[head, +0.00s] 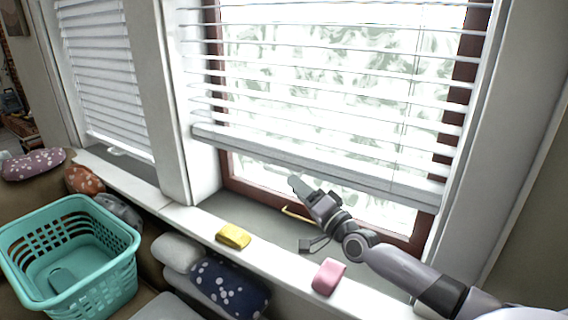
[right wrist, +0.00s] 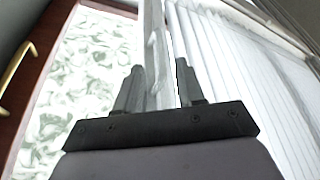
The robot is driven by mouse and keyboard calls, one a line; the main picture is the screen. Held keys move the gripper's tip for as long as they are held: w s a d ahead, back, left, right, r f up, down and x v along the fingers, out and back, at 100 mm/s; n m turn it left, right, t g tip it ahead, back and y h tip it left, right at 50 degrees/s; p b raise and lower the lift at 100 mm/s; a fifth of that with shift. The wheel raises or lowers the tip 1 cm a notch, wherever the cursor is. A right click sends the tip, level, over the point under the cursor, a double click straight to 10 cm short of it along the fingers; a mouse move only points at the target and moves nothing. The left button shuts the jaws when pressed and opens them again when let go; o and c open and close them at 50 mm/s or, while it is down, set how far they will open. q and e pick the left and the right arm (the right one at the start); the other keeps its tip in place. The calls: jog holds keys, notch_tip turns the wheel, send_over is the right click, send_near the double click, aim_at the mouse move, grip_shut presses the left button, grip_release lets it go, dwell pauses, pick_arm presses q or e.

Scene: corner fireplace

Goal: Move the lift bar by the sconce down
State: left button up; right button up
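The wide white blind hangs partly lowered over the window, and its thick bottom lift bar (head: 315,163) runs across the lower part, tilted down to the right in the head view. A second bottom bar (head: 118,149) belongs to the narrower blind at left. No sconce shows. My right gripper (head: 296,182) is just below the middle of the wide blind's bar. In the right wrist view, its two fingers (right wrist: 158,88) stand apart, with the bar (right wrist: 158,55) running between them in the picture; contact cannot be told. My left gripper is out of view.
On the white sill ledge are a yellow block (head: 233,236) and a pink block (head: 329,276), the pink one below my right arm. A teal basket (head: 122,262) stands at left near several cushions. A brass window handle (head: 297,214) lies below the gripper.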

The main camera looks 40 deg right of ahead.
aim_at(282, 173)
jog(key=shift+b+x, duration=0.5)
jog(key=shift+x, duration=3.05)
grip_shut()
